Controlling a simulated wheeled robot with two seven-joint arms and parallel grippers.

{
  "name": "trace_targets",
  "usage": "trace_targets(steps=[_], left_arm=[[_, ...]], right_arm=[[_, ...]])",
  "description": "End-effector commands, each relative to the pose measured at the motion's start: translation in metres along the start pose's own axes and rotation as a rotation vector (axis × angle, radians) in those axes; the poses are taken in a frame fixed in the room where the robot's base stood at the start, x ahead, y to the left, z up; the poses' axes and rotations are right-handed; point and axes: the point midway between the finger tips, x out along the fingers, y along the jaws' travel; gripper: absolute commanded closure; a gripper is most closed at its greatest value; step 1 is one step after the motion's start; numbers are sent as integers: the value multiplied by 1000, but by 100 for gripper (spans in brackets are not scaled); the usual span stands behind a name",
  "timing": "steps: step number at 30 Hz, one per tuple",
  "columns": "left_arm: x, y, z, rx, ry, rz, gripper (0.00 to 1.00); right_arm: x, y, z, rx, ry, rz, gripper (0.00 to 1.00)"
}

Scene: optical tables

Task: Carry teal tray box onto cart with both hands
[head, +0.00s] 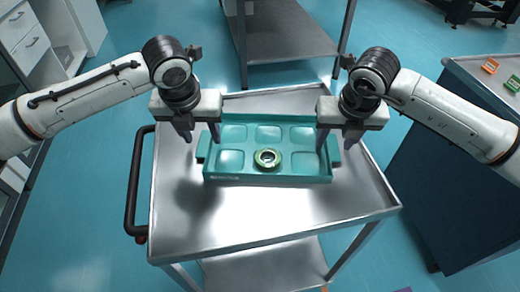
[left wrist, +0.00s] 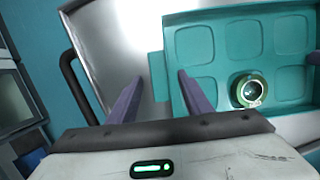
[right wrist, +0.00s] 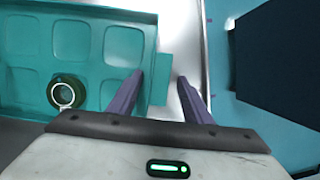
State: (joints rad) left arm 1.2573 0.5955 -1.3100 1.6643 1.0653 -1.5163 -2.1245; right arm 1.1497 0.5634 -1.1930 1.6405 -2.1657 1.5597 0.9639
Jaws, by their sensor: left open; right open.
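The teal tray box (head: 225,176) rests on the top of the metal cart (head: 270,225). It has several square recesses and a side tab at each end. A green ring-shaped part (head: 267,158) with a metal centre sits in a front recess of the tray. My left gripper (head: 201,138) is open above the tray's left end; in the left wrist view its fingers (left wrist: 155,98) are on either side of the left tab. My right gripper (head: 336,146) is open above the right end; its fingers (right wrist: 160,98) are on either side of the right tab. Contact with the tray cannot be told.
The cart has a black handle (head: 135,185) on its left. Another metal table (head: 285,35) stands behind. A dark cabinet (head: 440,170) with small orange and green items on top is at the right. The cart's front surface is clear.

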Motion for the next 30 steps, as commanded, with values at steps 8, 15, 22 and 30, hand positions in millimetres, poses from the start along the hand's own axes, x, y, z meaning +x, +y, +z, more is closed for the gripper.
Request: trace_targets(steps=[8,15,22,30], left_arm=[[-59,0,1,0,-6,-1,55],[-98,0,1,-2,-3,0,55],[-108,1,0,-1,-1,1,55],[-108,1,0,-1,-1,1,55]], right_arm=[[0,0,0,-1,0,1,55],[0,0,0,-1,0,1,55],[-10,1,1,-1,-2,2,55],[-64,1,1,-1,-5,3,55]])
